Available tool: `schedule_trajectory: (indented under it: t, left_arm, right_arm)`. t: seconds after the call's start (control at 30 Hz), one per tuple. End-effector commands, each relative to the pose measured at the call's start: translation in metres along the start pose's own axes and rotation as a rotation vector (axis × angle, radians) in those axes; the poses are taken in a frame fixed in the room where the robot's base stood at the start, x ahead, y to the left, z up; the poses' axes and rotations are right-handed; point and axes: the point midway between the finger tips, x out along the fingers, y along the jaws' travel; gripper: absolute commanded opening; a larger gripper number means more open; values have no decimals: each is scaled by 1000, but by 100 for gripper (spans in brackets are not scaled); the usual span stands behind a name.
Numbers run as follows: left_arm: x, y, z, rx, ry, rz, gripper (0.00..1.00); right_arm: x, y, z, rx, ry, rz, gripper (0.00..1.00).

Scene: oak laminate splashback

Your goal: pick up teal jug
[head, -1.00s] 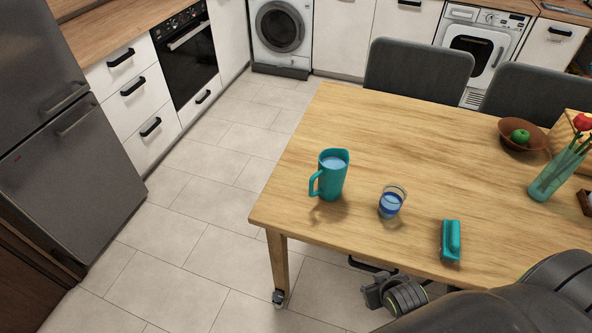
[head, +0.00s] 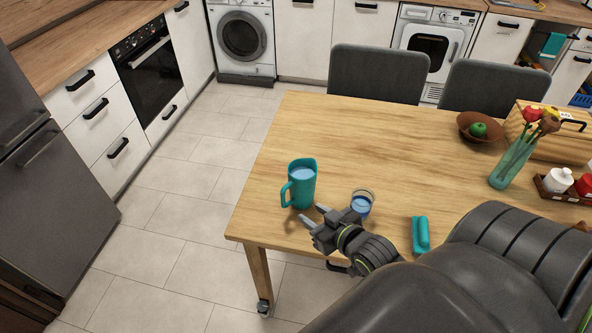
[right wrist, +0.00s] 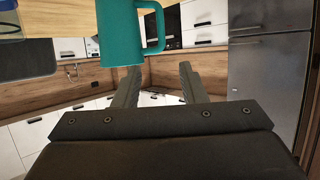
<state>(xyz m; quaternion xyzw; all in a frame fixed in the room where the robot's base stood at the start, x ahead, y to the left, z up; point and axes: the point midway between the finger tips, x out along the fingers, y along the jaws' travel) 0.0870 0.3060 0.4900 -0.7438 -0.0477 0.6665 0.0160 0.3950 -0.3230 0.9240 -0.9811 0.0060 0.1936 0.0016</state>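The teal jug (head: 299,186) stands upright near the front left edge of the wooden table, with pale blue liquid inside and its handle on the left. My right gripper (head: 313,214) is open and empty, just in front of the jug's lower right, with its two fingers apart. In the right wrist view, the jug (right wrist: 119,40) and its handle show beyond the open fingers (right wrist: 159,80), with nothing held between them. Whether a finger touches the jug, I cannot tell. My left gripper is not in view.
A glass of blue liquid (head: 362,203) stands close beside my right gripper, partly behind it. A teal brush-like object (head: 420,234) lies to the right. A bowl with a green apple (head: 480,128) and a flower vase (head: 512,163) are further off. The table's middle (head: 370,145) is clear.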

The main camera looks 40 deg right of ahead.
Motion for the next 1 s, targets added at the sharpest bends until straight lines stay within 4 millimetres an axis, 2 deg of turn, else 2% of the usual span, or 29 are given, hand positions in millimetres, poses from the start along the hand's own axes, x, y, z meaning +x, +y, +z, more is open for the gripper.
schedule_trajectory:
  t: [0.3,0.6,1.0]
  left_arm:
    - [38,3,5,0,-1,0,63]
    - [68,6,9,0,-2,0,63]
    - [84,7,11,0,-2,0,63]
  right_arm:
    - [58,0,6,-2,3,0,38]
    - [103,0,6,-2,1,1,38]
    - [123,0,6,-1,-2,1,38]
